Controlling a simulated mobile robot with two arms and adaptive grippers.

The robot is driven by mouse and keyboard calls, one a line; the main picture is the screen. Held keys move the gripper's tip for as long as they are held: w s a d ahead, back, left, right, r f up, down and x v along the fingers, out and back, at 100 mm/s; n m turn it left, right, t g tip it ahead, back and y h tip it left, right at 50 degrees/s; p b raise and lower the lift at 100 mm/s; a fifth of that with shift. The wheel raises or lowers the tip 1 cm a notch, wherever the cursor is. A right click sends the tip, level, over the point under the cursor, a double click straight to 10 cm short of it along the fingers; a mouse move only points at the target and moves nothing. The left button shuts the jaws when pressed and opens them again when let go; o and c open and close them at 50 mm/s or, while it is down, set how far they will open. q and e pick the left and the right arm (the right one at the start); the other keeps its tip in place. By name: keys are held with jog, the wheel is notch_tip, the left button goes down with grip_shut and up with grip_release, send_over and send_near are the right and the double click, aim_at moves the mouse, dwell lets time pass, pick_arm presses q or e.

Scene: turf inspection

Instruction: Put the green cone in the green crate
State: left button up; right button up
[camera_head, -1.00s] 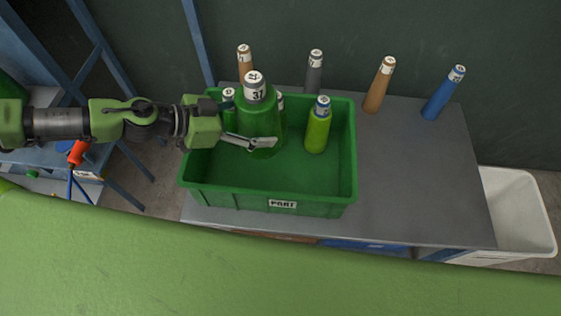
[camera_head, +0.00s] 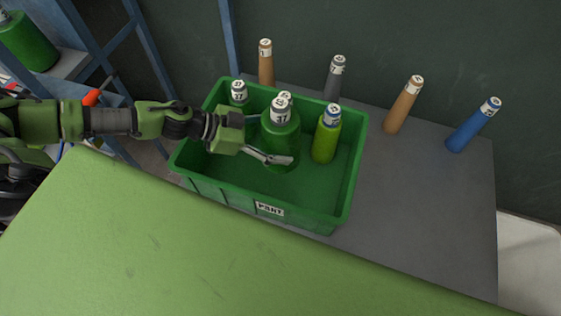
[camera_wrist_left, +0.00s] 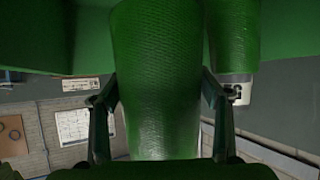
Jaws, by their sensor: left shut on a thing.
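My left gripper (camera_head: 268,157) is shut on a large green cone (camera_head: 280,145) with a white numbered top. The cone stands upright inside the walls of the green crate (camera_head: 262,209). I cannot tell whether its base touches the crate floor. In the left wrist view, the gripper's fingers (camera_wrist_left: 158,84) sit on both sides of the green cone (camera_wrist_left: 157,115). My right gripper is not in view.
The crate also holds a lime cone (camera_head: 325,145) on the right and a green cone (camera_head: 239,98) at the back left. Brown (camera_head: 404,105), grey (camera_head: 333,80) and blue (camera_head: 473,127) cones stand behind and right on the grey table (camera_head: 420,190). The crate's front right floor is clear.

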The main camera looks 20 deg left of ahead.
pick_arm(q)
jog(key=f, duration=0.3)
jog(key=f+b, duration=0.1)
jog(key=f, duration=0.5)
jog(key=shift+w+d+f, duration=0.25)
jog(key=shift+d, duration=0.15)
jog(key=shift+f, duration=0.1)
jog(key=o, duration=1.4)
jog(key=shift+s+f, duration=0.1)
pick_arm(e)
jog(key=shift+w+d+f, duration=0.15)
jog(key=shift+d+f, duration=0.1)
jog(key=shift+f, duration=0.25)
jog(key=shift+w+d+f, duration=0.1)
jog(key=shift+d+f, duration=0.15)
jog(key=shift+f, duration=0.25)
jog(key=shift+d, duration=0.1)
